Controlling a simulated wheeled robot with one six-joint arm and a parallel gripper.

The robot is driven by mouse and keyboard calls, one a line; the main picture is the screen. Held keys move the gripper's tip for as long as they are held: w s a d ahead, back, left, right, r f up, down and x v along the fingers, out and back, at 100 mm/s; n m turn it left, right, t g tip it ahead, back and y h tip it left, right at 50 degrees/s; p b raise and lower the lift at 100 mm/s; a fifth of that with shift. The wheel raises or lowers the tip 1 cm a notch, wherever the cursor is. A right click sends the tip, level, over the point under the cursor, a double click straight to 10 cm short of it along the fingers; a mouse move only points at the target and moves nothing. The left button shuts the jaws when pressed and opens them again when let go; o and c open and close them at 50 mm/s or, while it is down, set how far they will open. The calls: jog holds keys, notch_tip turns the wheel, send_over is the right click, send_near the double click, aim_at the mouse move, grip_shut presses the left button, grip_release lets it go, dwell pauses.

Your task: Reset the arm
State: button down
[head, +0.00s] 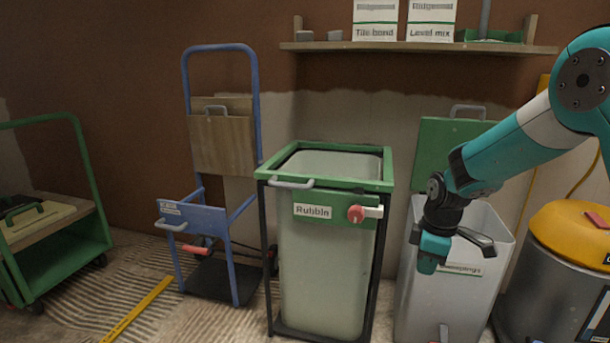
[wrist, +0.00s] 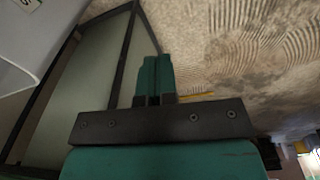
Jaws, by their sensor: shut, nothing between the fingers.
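My gripper (head: 434,252) hangs at the end of my teal and white arm, in front of the grey bin at the right in the head view. In the wrist view its two teal fingers (wrist: 155,80) are together with nothing between them. The arm reaches in from the right edge and bends down at the wrist. The gripper covers part of the grey bin and its label.
A blue hand truck (head: 205,222) and a green cart (head: 70,262) stand left. A shelf (head: 400,47) runs above.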

jog(key=s+a+r+m+y+p, duration=0.1)
jog(key=s+a+r, duration=0.3)
jog(key=s+r, duration=0.3)
jog(key=s+a+r+m+y+p, duration=0.1)
jog(key=s+a+r+m, duration=0.1)
jog(key=s+a+r, duration=0.35)
jog(key=s+a+r+m+y+p, duration=0.1)
jog(key=s+r+p, duration=0.1)
jog(key=s+r, duration=0.5)
jog(key=s+a+r+m+y+p, duration=0.1)
jog(key=s+r+m+p, duration=0.15)
jog(key=s, duration=0.95)
notch_tip(320, 180, up, 36)
jog(key=p, duration=3.6)
jog(key=shift+w+n+g, duration=0.3)
jog(key=shift+n, duration=0.05)
